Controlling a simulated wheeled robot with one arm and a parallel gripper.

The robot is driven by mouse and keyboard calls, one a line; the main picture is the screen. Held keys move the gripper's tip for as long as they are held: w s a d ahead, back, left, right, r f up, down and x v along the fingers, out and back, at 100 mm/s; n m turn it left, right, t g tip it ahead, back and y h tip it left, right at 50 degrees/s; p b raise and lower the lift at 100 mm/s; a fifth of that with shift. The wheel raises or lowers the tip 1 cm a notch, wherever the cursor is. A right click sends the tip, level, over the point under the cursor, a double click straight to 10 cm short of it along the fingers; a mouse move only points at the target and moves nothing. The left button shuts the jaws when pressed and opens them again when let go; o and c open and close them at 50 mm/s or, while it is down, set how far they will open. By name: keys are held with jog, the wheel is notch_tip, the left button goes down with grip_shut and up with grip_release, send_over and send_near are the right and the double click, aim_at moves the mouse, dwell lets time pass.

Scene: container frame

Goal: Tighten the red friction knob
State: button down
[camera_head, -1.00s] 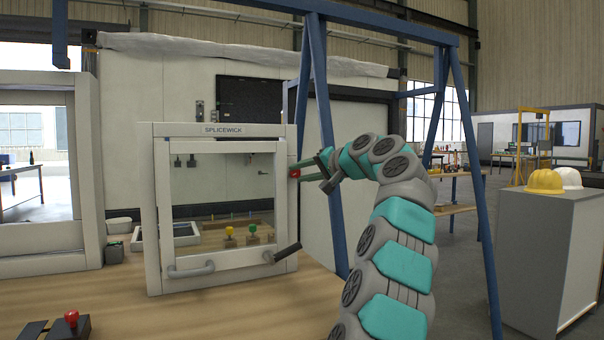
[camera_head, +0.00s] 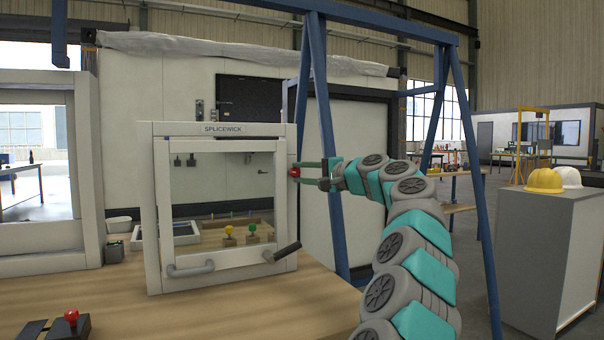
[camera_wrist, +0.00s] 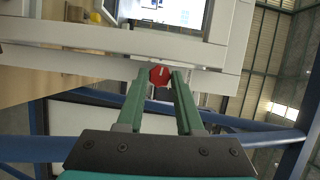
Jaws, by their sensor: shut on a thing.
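The red friction knob (camera_head: 295,172) sits on the right side of the white SPLICEWICK frame (camera_head: 222,129), near its upper half. In the wrist view the knob (camera_wrist: 160,75) is a red faceted disc with a pale mark, between the tips of the green fingers. My gripper (camera_head: 299,172) reaches in from the right and is shut on the knob. In the wrist view my gripper (camera_wrist: 160,78) has one finger on each side of it. The knob's shaft is hidden.
The frame has a clear pane, a grey lower handle (camera_head: 190,271) and a dark lever (camera_head: 284,252). A blue post (camera_head: 328,150) stands close behind my arm. A red-knobbed device (camera_head: 71,318) lies at the table's front left.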

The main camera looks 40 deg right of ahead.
jog(key=shift+f+m+t, duration=0.1)
jog(key=shift+m+t, duration=0.4)
jog(key=shift+m, duration=1)
jog(key=c, duration=0.8)
grip_release()
jog(key=shift+c, duration=0.2)
jog(key=shift+s, duration=0.1)
jog(key=s+d+b, duration=0.1)
jog(key=s, duration=0.6)
jog(key=shift+s+d+f, duration=0.15)
jog(key=shift+s+f, duration=0.15)
jog(key=shift+f, duration=0.05)
jog(key=shift+s, duration=0.1)
